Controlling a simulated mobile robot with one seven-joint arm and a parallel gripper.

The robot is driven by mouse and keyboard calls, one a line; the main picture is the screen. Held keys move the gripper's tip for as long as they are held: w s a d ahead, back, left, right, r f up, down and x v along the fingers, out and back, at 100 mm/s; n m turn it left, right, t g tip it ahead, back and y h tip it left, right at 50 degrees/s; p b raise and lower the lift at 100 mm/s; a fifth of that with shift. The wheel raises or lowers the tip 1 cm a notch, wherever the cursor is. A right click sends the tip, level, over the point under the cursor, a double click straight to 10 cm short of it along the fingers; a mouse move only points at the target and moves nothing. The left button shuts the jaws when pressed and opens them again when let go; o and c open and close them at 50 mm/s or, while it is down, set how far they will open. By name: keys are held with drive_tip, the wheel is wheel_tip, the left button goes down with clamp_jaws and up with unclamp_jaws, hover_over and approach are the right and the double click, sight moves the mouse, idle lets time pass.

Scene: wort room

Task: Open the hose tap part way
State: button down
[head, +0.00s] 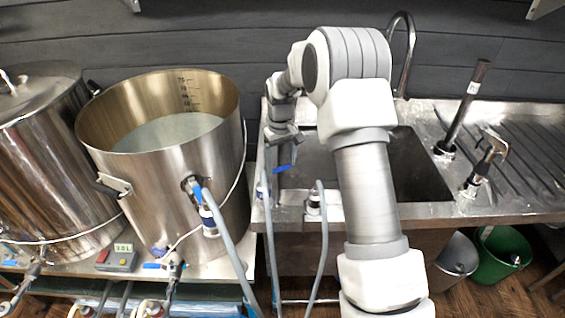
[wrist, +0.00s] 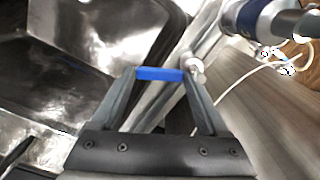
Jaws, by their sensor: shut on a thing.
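The hose tap's blue lever handle (head: 283,169) shows at the left end of the sink's front rim in the head view. In the wrist view the blue handle (wrist: 160,74) lies crosswise between the fingertips of my gripper (wrist: 159,73), which are shut on it. A round metal part of the tap (wrist: 194,70) sits at its right end. In the head view my gripper (head: 285,138) is small and just above the handle. The tap body is mostly hidden, and I cannot tell how far it is open.
A large open steel pot (head: 170,190) with liquid stands left of the tap, with a grey hose (head: 228,235) on its side valve. The steel sink (head: 420,165) is behind my arm. A green bucket (head: 502,255) is on the floor at right.

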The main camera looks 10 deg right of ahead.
drive_tip(key=shift+w+a+r+n+p, duration=0.1)
drive_tip(key=shift+w+a+n+p, duration=0.25)
drive_tip(key=shift+n, duration=0.75)
drive_tip(key=shift+w+a+f+n+p, duration=0.15)
drive_tip(key=shift+w+n, duration=0.35)
drive_tip(key=shift+n, duration=0.6)
drive_tip(key=shift+w+a+r+n+p, duration=0.15)
drive_tip(key=shift+w+a+n+p, duration=0.2)
drive_tip(key=shift+n, duration=0.75)
unclamp_jaws()
drive_tip(key=shift+d, duration=0.1)
wheel_tip(320, 180, up, 17)
drive_tip(key=shift+r+p, duration=0.2)
drive_tip(key=shift+p, duration=0.25)
